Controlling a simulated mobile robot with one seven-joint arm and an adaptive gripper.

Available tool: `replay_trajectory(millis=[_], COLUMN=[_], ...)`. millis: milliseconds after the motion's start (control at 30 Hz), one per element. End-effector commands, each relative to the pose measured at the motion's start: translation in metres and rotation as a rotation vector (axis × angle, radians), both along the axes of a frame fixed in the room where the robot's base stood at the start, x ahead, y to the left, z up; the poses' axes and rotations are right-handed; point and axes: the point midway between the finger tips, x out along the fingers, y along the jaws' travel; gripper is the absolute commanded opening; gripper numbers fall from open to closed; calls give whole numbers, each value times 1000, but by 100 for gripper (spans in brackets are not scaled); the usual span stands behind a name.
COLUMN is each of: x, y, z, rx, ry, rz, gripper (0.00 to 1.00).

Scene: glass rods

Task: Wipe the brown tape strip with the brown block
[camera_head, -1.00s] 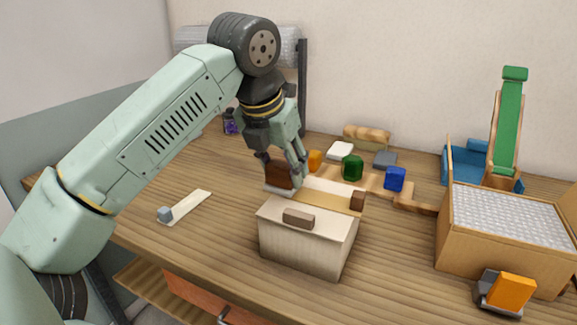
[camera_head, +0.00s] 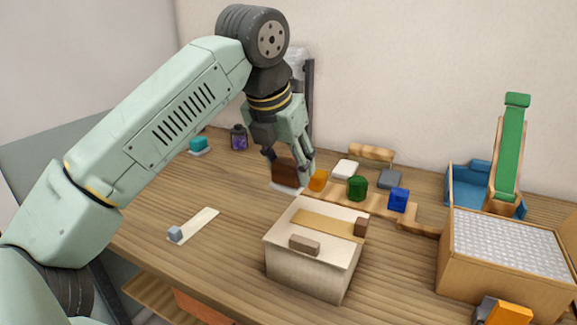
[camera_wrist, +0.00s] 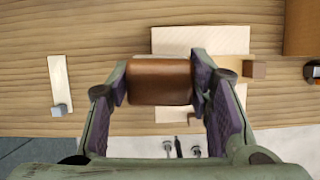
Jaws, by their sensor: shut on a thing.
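My gripper (camera_head: 287,160) is shut on the brown block (camera_head: 285,175), which has a pale underside. It holds the block above the back-left edge of the light wooden box (camera_head: 308,270), apparently clear of its top. The brown tape strip (camera_head: 318,223) runs across the top of the box and looks tan and bare in the head view. In the wrist view the brown block (camera_wrist: 160,88) sits between both fingers and hides the left part of the strip (camera_wrist: 228,64).
Small brown blocks sit at the strip's right end (camera_head: 361,227) and on the box's front (camera_head: 304,245). Orange (camera_head: 318,180), green (camera_head: 357,188) and blue (camera_head: 398,200) pieces stand behind. A pale strip with a grey cube (camera_head: 175,233) lies left. A larger wooden box (camera_head: 500,275) stands right.

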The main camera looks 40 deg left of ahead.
Motion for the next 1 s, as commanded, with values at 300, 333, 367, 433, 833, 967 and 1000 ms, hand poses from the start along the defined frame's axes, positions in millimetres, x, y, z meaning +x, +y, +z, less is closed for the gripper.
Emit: replay_trajectory(millis=[300, 333, 367, 433, 833, 967, 1000], x=[0, 0, 0, 0, 0, 0, 0], y=[0, 0, 0, 0, 0, 0, 0], z=[7, 9, 12, 19, 29, 29, 29], rx=[0, 0, 0, 0, 0, 0, 0], ry=[-1, -2, -2, -2, -2, -2, -2], rz=[0, 0, 0, 0, 0, 0, 0], gripper=[24, 24, 24, 24, 24, 24, 24])
